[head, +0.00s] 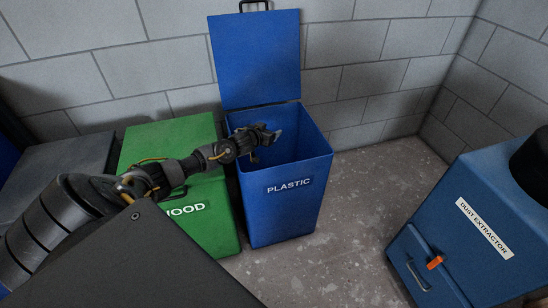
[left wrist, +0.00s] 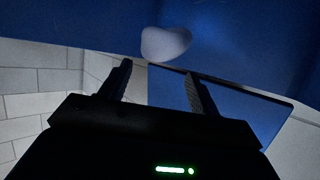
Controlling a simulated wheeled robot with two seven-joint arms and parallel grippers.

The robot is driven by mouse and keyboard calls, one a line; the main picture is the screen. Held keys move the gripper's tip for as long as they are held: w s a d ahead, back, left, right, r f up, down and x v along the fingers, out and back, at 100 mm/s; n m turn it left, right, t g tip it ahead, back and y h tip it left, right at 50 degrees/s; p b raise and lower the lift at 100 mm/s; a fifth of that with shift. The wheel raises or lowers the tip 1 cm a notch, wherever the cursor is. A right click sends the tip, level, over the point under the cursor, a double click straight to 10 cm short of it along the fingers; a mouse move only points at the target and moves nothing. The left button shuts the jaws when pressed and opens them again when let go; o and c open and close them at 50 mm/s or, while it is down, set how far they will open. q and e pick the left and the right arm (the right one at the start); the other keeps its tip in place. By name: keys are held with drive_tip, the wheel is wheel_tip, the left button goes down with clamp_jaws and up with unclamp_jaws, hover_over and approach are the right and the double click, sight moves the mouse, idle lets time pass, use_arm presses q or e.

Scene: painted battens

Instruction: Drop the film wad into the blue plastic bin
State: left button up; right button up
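The blue plastic bin (head: 288,205) stands against the wall with its lid (head: 256,60) raised and "PLASTIC" on its front. My left gripper (head: 268,136) is over the bin's open mouth. In the left wrist view its two fingers (left wrist: 158,82) are spread apart with nothing between them. The film wad (left wrist: 166,43), a pale rounded lump, shows beyond the fingertips, apart from them, against the blue of the bin. I cannot tell whether it is falling or resting. The wad is hidden in the head view. My right gripper is not in view.
A shut green bin (head: 172,140) marked "WOOD" stands directly left of the blue bin, under my left arm. A dark grey bin (head: 70,160) is farther left. A blue dust extractor (head: 470,235) stands at the right. Bare floor (head: 350,230) lies between it and the blue bin.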

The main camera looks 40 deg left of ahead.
use_arm(q)
drive_tip(key=shift+o, duration=1.2)
drive_tip(key=shift+r, duration=0.1)
drive_tip(key=r, duration=0.1)
drive_tip(key=r+p, duration=0.1)
drive_tip(key=r, duration=0.1)
drive_tip(key=shift+s+d+r, duration=0.2)
drive_tip(key=shift+s+r, duration=0.05)
drive_tip(key=shift+r, duration=0.15)
drive_tip(key=s+d+r+p, duration=0.2)
drive_tip(key=s+d+r, duration=0.6)
drive_tip(key=s+r, duration=0.1)
drive_tip(key=shift+s+p, duration=0.3)
drive_tip(key=shift+s, duration=0.5)
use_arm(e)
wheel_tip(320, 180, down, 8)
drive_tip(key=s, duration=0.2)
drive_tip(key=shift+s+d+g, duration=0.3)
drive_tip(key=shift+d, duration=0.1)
use_arm(q)
drive_tip(key=shift+d, duration=0.1)
